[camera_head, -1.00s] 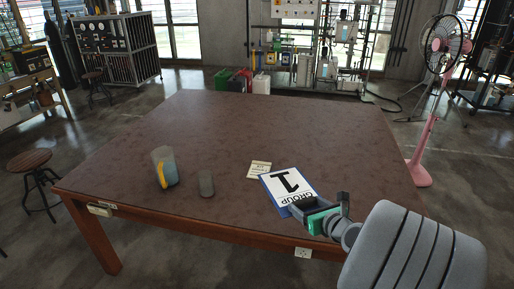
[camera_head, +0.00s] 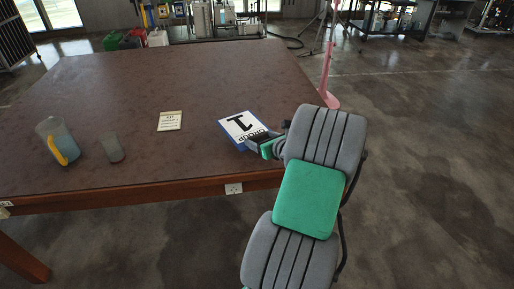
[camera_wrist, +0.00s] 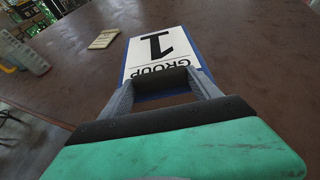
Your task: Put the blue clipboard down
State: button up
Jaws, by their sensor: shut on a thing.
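The blue clipboard (camera_head: 241,126) carries a white sheet with a large 1 and the word GROUP. It is over the right front part of the brown table; I cannot tell whether it touches the top. My gripper (camera_head: 264,145) is shut on the clipboard's near edge. In the wrist view the clipboard (camera_wrist: 150,50) extends forward from between the fingers of my gripper (camera_wrist: 160,88). The fingers cover part of its near edge.
On the table (camera_head: 190,85), a small cream card (camera_head: 169,121) lies left of the clipboard. A jug with a yellow handle (camera_head: 57,141) and a grey cup (camera_head: 113,148) stand at the left front. The back of the table is clear. A pink fan stand (camera_head: 327,80) is beyond the right edge.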

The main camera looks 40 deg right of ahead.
jog(key=shift+w+d+f, duration=0.2)
jog(key=shift+w+f, duration=0.2)
jog(key=shift+f, duration=0.1)
jog(key=shift+w+d+f, duration=0.15)
jog(key=shift+w+f, duration=0.2)
jog(key=shift+f, duration=0.1)
notch_tip(320, 180, down, 4)
jog(key=shift+w+d+r+b, duration=0.1)
jog(key=shift+w+r+b, duration=0.05)
jog(key=shift+r+b, duration=0.15)
jog(key=o, duration=1.5)
jog(key=shift+f, duration=0.1)
jog(key=shift+c, duration=0.2)
